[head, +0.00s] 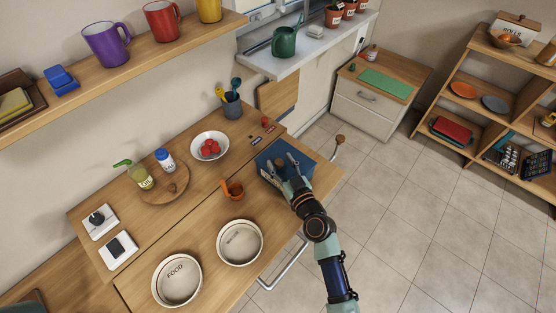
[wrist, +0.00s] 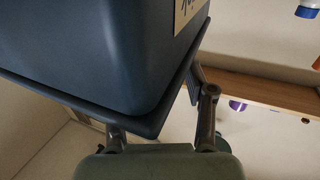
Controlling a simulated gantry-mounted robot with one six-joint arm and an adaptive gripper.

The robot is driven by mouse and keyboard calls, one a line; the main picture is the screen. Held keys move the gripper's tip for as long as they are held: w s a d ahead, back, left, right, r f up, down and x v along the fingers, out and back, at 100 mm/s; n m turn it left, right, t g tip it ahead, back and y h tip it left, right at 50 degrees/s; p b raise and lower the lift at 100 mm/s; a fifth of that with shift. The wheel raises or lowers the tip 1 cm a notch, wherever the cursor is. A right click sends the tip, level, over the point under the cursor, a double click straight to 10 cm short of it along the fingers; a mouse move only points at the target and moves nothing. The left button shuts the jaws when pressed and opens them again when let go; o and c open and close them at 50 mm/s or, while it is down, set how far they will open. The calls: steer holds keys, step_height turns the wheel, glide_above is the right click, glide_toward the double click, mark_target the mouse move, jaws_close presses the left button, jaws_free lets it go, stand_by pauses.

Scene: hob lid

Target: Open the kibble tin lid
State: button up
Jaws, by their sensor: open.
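The kibble tin (head: 268,178) is a dark blue box with a blue lid, on the right end of the wooden counter. The lid looks closed. In the wrist view the tin's blue side and jutting rim (wrist: 75,100) fill the upper left, with part of a pale label (wrist: 186,12). My fingers (wrist: 160,112) show beyond the rim, partly hidden; the knob is hidden there.
Left of the tin are an orange cup (head: 233,189), a bowl of red items (head: 210,147) and a utensil pot (head: 232,106). Two pet bowls (head: 240,242) (head: 177,280) stand at the front. A wall shelf (head: 130,68) holds mugs above.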

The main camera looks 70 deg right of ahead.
steer(key=shift+w+d, duration=0.3)
steer(key=shift+w, duration=0.2)
jaws_close()
steer(key=shift+w+r, duration=0.1)
steer(key=shift+r, duration=0.05)
